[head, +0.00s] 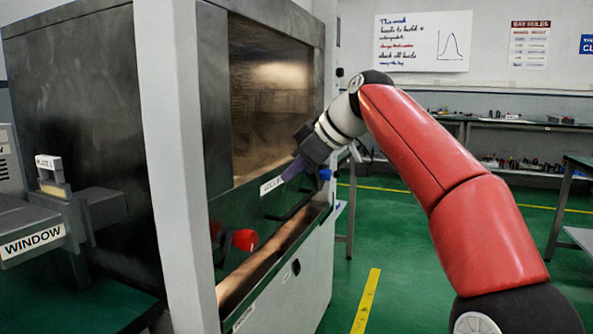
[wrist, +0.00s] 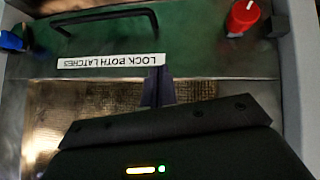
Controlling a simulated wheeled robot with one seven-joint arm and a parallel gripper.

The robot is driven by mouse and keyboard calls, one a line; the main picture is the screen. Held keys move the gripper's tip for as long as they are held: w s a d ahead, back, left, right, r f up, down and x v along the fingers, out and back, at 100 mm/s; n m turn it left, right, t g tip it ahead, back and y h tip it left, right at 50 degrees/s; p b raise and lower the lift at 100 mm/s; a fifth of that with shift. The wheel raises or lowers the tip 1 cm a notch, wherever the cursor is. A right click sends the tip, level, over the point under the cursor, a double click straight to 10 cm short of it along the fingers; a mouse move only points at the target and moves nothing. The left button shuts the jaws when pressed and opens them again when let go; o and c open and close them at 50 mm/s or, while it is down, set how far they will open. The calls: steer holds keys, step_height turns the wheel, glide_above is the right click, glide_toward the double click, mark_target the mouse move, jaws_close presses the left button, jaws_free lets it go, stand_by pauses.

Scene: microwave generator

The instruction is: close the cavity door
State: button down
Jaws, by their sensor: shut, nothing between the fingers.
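Contact is unclear.
A pale upright post (head: 178,150) stands left of the door. A grey block marked "WINDOW" (head: 33,239) is at far left. Green floor with yellow lines (head: 366,302) is open to the right, before benches (head: 500,145) along the back wall.

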steer(key=x, duration=0.6)
steer(key=shift+s, duration=0.1)
steer(key=f, duration=0.2)
steer(key=w+f+b, duration=0.1)
steer(key=shift+a+f, duration=0.1)
steer(key=shift+f, duration=0.25)
steer(key=shift+f+b, duration=0.3)
steer(key=shift+f, duration=0.1)
